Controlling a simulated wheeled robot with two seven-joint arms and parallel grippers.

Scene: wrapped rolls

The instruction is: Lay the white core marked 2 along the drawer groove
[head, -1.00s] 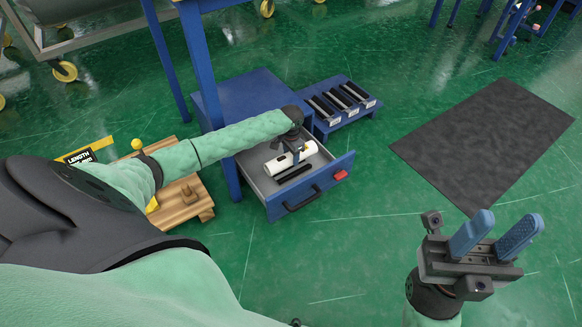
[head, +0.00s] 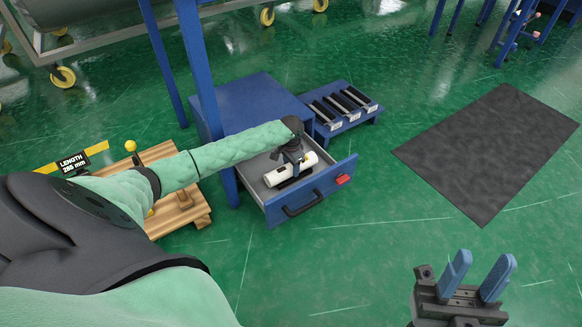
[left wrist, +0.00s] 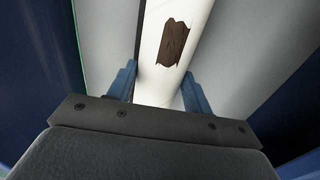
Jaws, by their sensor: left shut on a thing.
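The white core (head: 274,181) is in the open grey-lined drawer (head: 330,184), lying lengthwise across it. In the left wrist view the core (left wrist: 157,75) runs between my blue fingers and bears a torn brown patch; I cannot read a number on it. My left gripper (head: 292,168) is shut on the core from above, and it also shows in the left wrist view (left wrist: 158,86). A dark strip, apparently the groove, shows just below the core's front side and is mostly hidden; I cannot tell whether they touch. My right gripper (head: 483,268) is open and empty.
The blue drawer cabinet (head: 250,103) stands behind the drawer. A blue rack (head: 347,108) with dark slots is beside it. A wooden pallet (head: 180,213) with a length sign (head: 73,162) is at left. A dark mat (head: 490,150) lies on the open green floor at right.

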